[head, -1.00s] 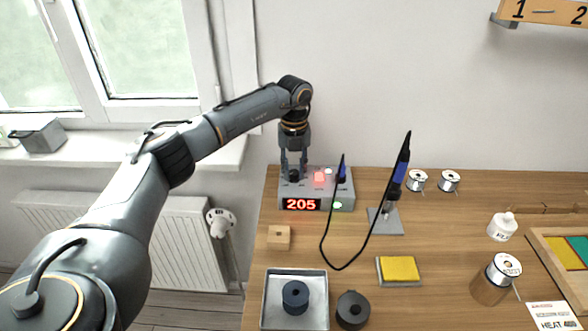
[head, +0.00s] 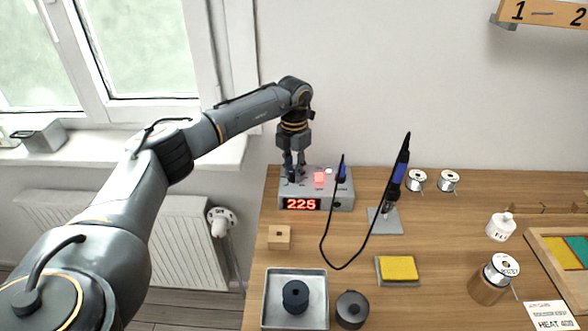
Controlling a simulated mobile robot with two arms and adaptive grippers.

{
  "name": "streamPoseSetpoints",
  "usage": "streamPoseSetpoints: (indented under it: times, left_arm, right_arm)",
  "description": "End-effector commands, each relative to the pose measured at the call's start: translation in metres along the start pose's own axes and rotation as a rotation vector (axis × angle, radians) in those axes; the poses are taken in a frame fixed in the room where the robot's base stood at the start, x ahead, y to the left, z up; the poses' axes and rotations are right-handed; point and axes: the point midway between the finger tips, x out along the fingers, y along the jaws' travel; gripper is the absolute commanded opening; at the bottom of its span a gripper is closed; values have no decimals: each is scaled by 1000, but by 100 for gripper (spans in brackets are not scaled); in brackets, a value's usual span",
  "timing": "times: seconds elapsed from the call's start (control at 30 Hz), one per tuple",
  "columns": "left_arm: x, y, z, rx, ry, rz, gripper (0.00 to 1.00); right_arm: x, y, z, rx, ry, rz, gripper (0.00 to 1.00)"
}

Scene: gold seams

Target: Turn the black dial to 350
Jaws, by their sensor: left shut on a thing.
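The grey soldering station (head: 318,188) stands at the back left of the table. Its red display (head: 301,204) reads 225. The black dial (head: 291,177) is on its top at the left and is mostly hidden by the fingers. My left gripper (head: 293,170) points straight down over the station, its fingers shut on the dial. My right gripper is not in view.
A blue-handled iron (head: 396,175) stands upright in its holder, its cable looping across the table. A wooden block (head: 279,237), a metal tray (head: 270,299) and a yellow sponge (head: 398,268) lie in front. Solder spools (head: 449,180) stand behind right.

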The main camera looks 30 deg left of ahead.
Motion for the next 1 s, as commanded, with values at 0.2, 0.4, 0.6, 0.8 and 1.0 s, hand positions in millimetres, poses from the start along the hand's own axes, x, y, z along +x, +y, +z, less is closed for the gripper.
streamPoseSetpoints:
  times: [0.2, 0.4, 0.6, 0.8, 1.0]
  left_arm:
    - [-1, 1, 0, 203, -3, 1, 0]
    - [-1, 1, 1, 393, -3, 1, 0]
    - [0, 1, 1, 583, -3, 1, 0]
    - [0, 1, 1, 773, -3, 1, 0]
    - [-1, 1, 1, 963, -3, 2, 0]
  right_arm:
    - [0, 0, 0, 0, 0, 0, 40]
    - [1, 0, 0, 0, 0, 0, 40]
    - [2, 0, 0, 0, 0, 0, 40]
    - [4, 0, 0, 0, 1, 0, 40]
    - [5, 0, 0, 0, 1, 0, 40]
